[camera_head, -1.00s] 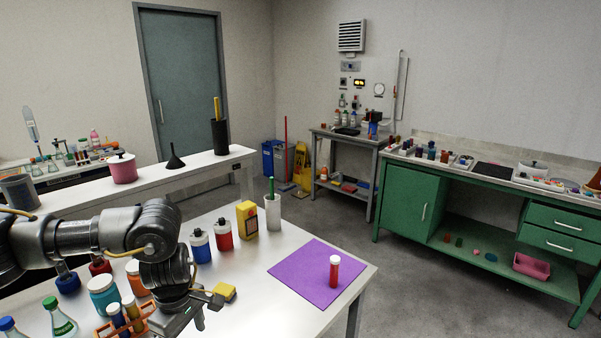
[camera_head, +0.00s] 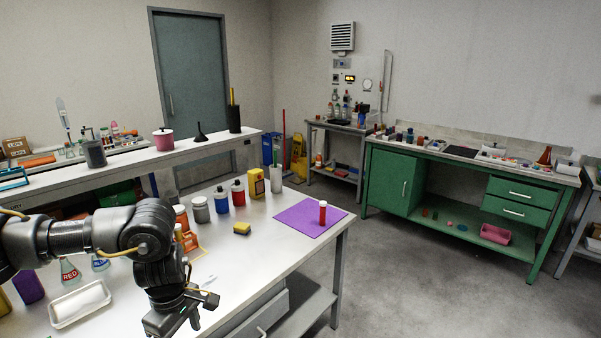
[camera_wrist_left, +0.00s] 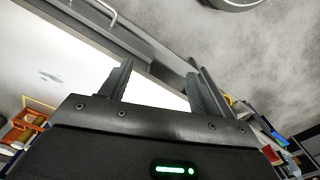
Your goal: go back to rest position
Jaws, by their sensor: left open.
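My left gripper (camera_head: 174,318) hangs at the front edge of the white table (camera_head: 262,232) in the head view. In the left wrist view my left gripper (camera_wrist_left: 158,92) has its two fingers apart with nothing between them. Past the fingers show the table edge and the grey floor. A red tube with a white cap (camera_head: 322,213) stands upright on a purple mat (camera_head: 296,217), well away from the gripper. My right gripper is in neither view.
A white tray (camera_head: 80,303) lies at the front left. A green cabinet bench (camera_head: 390,183) stands at the right wall. The floor between is clear.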

